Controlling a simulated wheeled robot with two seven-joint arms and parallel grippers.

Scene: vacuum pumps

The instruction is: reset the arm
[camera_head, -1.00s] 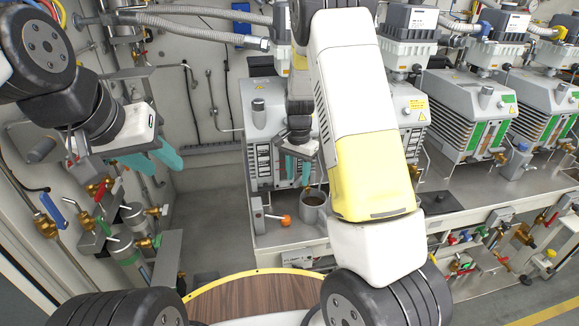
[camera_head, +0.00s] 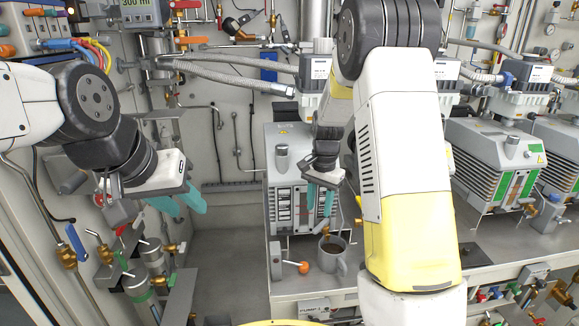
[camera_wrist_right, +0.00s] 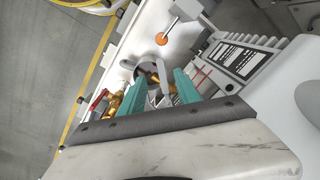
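My left gripper (camera_head: 181,202) hangs at the left in the head view, its teal fingers apart and nothing between them, in front of the back wall and pipes. My right gripper (camera_head: 319,206) points down over the bench, its teal fingers apart and just above and behind a grey mug (camera_head: 334,262) with dark contents. In the right wrist view my right gripper (camera_wrist_right: 153,95) is also open, with no object held between its fingers. My right arm hides part of the bench.
A grey vacuum pump (camera_head: 292,165) stands behind the right gripper. An orange-knobbed lever (camera_head: 303,267) is left of the mug. More pumps (camera_head: 497,160) stand to the right. Valves and pipes (camera_head: 140,270) crowd the lower left. Floor (camera_head: 228,265) shows between them and the bench.

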